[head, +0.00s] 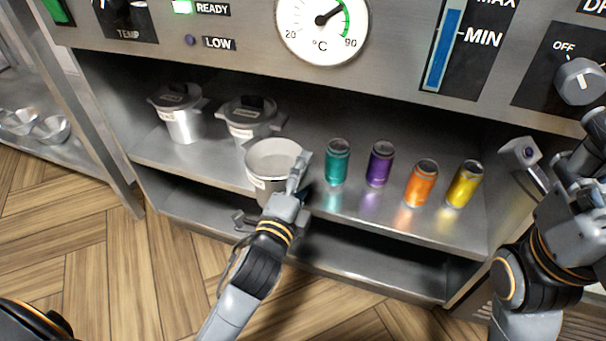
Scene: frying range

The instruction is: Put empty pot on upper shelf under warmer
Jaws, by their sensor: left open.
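The empty pot (275,156) is silver, without a lid, and stands upright at the front edge of the upper shelf (215,155) under the warmer panel (230,60). Its inside looks empty. My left gripper (299,172) is open at the pot's right side, by the rim. Whether its fingers touch the pot I cannot tell, and the gripper hides part of the pot's right wall. My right gripper (553,172) is at the right edge of the view, in front of the cabinet, and its finger state is unclear.
Two lidded pots (181,118) (250,118) stand behind and left of the empty pot. Teal (337,162), purple (379,164), orange (421,184) and yellow (464,184) cans stand to its right. A lower shelf (350,250) lies below. Metal bowls (50,130) sit at far left.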

